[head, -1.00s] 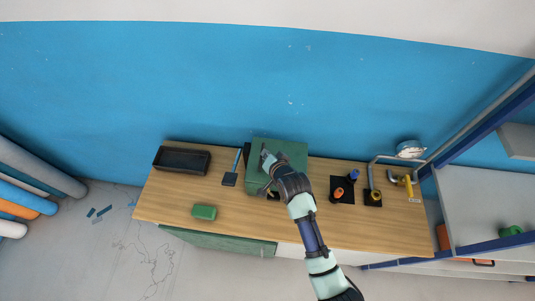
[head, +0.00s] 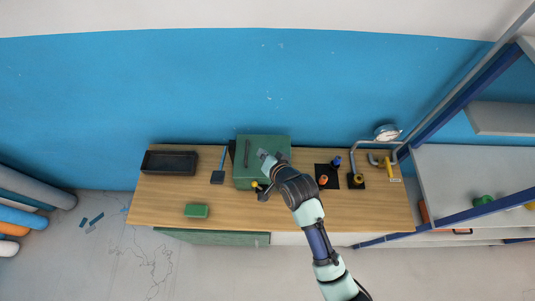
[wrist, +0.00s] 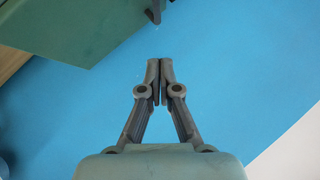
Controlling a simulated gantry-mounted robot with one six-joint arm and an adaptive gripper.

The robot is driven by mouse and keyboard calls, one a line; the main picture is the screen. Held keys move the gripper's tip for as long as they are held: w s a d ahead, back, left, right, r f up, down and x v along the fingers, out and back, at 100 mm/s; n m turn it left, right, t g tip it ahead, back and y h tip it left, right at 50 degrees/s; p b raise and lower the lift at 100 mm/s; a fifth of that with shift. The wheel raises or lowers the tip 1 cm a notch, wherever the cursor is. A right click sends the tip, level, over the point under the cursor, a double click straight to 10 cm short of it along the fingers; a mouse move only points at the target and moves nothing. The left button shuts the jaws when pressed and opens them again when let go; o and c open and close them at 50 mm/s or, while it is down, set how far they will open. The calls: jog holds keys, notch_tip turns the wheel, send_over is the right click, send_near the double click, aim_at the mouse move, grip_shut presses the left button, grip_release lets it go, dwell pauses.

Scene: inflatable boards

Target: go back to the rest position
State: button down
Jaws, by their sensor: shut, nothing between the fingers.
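My gripper (head: 262,154) is shut and empty. In the head view it is over the green box (head: 279,145) on the workbench, with my arm reaching up from the lower right. In the wrist view the two fingertips (wrist: 160,65) meet, with nothing between them. A corner of the green box (wrist: 75,25) shows at the upper left there, apart from the fingers. Blue wall fills most of the view beyond them. The exact height of the gripper above the box cannot be told.
On the wooden bench (head: 160,211) are a black tray (head: 170,161), a blue-handled tool (head: 218,177), a green block (head: 196,210), a small yellow-topped item (head: 255,185) near my wrist, a black mat (head: 322,170) and a gauge (head: 387,132). Shelving (head: 460,180) stands at right.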

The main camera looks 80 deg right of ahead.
jog(key=v, duration=0.3)
jog(key=shift+d+r, duration=0.1)
jog(key=shift+r, duration=0.05)
